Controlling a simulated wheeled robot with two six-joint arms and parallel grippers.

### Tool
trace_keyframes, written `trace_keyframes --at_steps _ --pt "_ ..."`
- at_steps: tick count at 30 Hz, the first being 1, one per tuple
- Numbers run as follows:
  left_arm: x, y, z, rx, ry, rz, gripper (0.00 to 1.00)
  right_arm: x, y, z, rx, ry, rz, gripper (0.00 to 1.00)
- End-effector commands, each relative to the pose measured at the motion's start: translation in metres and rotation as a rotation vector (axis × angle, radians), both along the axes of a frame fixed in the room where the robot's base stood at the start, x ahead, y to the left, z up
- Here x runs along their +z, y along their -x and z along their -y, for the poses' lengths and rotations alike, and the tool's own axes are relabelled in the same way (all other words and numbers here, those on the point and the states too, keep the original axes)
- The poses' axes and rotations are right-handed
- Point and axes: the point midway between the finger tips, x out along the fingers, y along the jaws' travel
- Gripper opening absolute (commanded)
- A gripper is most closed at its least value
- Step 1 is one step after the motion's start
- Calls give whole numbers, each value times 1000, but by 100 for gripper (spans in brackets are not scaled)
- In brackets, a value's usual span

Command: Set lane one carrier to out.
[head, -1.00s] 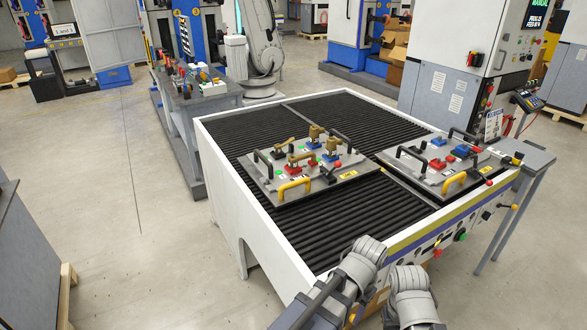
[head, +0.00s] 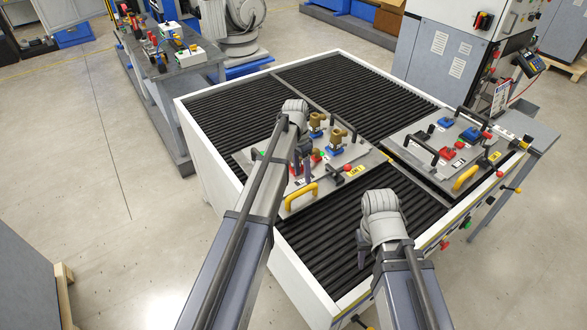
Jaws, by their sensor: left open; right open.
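Two grey fixture plates lie on the black roller bed. The left plate (head: 372,159) carries brass clamps (head: 338,136) on blue and red bases, a red knob (head: 347,167) and a yellow handle (head: 300,195). The right plate (head: 408,139) carries blue and red blocks and another yellow handle (head: 466,178). I cannot read which is lane one. My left gripper (head: 303,172) is open, pointing down over the left plate; my arm hides part of the plate. I cannot tell whether it touches anything. My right gripper (head: 362,257) is open above bare rollers, apart from both plates.
A white-walled table (head: 211,160) frames the rollers. Rollers are free behind the plates and in front of the left one. Knobs and buttons line the front edge at the right. A grey side bench (head: 180,68) with parts stands behind left; a control cabinet stands behind right.

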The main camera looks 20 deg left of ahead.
Motion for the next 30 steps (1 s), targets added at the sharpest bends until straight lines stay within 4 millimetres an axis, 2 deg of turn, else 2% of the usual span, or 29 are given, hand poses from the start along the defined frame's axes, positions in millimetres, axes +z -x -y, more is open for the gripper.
trace_keyframes --at_steps 6,14,30 --pt "4 -6 -7 -9 10 2 57 4 0 0 0 0 0 42" --pt "-5 -5 -5 -8 9 2 57 -5 0 0 0 0 0 42" --pt "-66 3 4 -8 9 2 57 -67 0 0 -2 0 0 42"
